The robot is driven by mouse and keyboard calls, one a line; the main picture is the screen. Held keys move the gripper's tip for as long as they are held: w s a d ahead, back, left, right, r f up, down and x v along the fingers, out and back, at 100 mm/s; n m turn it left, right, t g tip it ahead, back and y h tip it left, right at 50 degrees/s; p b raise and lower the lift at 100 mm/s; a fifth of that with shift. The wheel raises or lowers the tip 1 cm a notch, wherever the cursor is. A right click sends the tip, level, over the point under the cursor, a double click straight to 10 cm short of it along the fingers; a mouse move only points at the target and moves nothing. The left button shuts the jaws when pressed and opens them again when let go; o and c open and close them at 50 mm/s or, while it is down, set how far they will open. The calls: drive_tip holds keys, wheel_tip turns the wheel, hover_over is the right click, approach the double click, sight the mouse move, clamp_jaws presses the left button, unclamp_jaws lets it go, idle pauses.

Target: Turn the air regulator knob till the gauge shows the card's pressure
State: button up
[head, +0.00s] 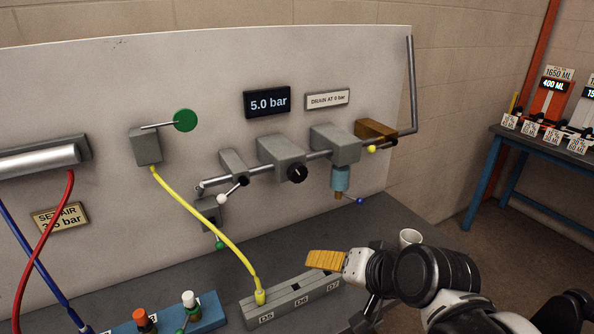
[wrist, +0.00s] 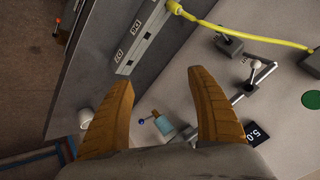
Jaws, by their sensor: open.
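The regulator knob (head: 297,173) is small, black and round, on the front of a grey block (head: 280,152) in the pipe line. The dark gauge display (head: 267,102) above it reads 5.0 bar; it also shows in the wrist view (wrist: 257,134). The yellowish card (head: 60,218) at left reads SET AIR and a value ending in .5 bar; the red hose partly covers its first digit. My gripper (head: 326,260) is open, with orange fingers, below and right of the knob, apart from it. In the wrist view my gripper (wrist: 165,95) is empty between its fingers; I cannot make out the knob there.
A blue filter bowl (head: 340,178) with a blue-tipped lever hangs right of the knob. A yellow hose (head: 205,215) runs down to a grey socket block (head: 293,300) near my gripper. A white cup (head: 410,237) stands behind my wrist. The board before the knob looks clear.

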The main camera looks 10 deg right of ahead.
drive_tip(key=w+a+r+m+t+y, duration=0.3)
drive_tip(key=w+a+r+m, duration=0.1)
drive_tip(key=w+m, duration=0.25)
drive_tip(key=m+t+p, duration=0.2)
drive_tip(key=m+t, duration=0.3)
drive_tip(key=m, duration=0.8)
approach(299, 174)
drive_tip(key=b+x, duration=0.1)
drive_tip(key=x, duration=1)
drive_tip(key=shift+w+a, duration=0.15)
drive_tip(key=shift+w, duration=0.1)
drive_tip(key=c, duration=1.2)
